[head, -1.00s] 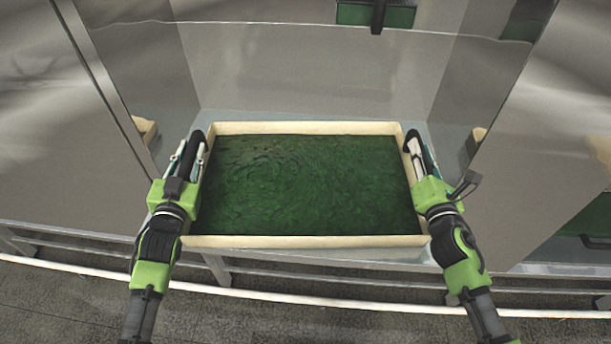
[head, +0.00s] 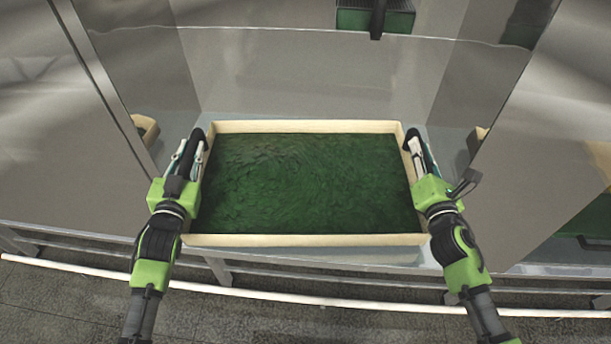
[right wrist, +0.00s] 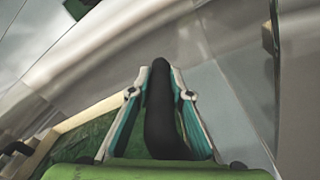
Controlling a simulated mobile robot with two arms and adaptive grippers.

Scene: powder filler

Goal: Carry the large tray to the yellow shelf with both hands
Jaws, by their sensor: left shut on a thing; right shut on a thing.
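The large tray (head: 305,240) has cream-coloured walls and is filled with dark green material. It is in the middle of the head view, inside a grey metal bay. In the right wrist view, the right fingers (right wrist: 158,100) close around a black part, with the tray's cream rim (right wrist: 85,118) at left. Whether the tray touches the surface below cannot be told. No yellow shelf is visible.
Grey metal panels stand at the left (head: 60,140), back (head: 310,75) and right (head: 540,130). A green box (head: 360,18) is beyond the back panel. A white rail (head: 300,298) runs along the front above a dark floor (head: 60,310).

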